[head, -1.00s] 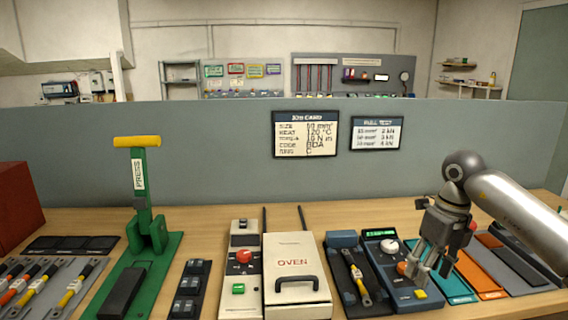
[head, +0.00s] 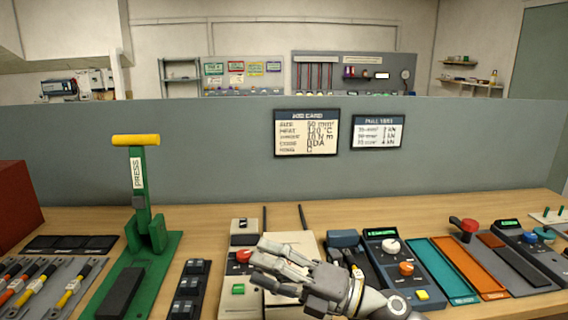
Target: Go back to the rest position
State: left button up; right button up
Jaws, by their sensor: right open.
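My right gripper (head: 272,268) is open and holds nothing that I can see. It is low in the head view, with its fingers pointing left over the oven (head: 290,240), and its arm comes in from the bottom. It hides most of the oven's front and handle, and part of the yellow-handled tool in the dark tray (head: 345,240). I cannot tell whether the fingers touch the oven. My left gripper is not in view.
A green press (head: 148,230) with a yellow handle stands at the left. Beside it lie several tools (head: 70,290). A control box (head: 240,290) with a red button stands left of the oven. A blue device (head: 395,265) and teal and orange trays (head: 470,268) lie right. A grey partition (head: 220,150) stands behind.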

jog(key=w+d+f+m+t+h, duration=0.3)
jog(key=d+m+t+h, duration=0.9)
jog(key=m, duration=0.8)
jog(key=s+d+f+m+g+h, duration=0.3)
jog(key=s+d+f+m+h, duration=0.15)
jog(key=f, duration=0.45)
jog(key=s+d+f+m+g+h, duration=0.25)
jog(key=d+f+m, duration=0.3)
jog(key=f, duration=0.35)
jog(key=s+d+f+m+g, duration=0.15)
jog(key=s+f+g, duration=0.4)
jog(key=s, duration=0.65)
jog(key=s+f+m+g, duration=0.2)
jog(key=s+f+g, duration=0.2)
jog(key=s+f, duration=0.5)
jog(key=s+f+g, duration=0.1)
jog(key=s+f, duration=0.1)
jog(key=f, duration=1)
jog(key=s+f, duration=0.2)
jog(key=f, duration=1.1)
jog(key=s+d+f+g, duration=0.1)
jog(key=s+d+f, duration=0.2)
jog(key=s+f, duration=1.1)
jog(key=shift+s+f+g, duration=0.2)
jog(key=shift+s+g, duration=0.1)
jog(key=shift+s, duration=0.9)
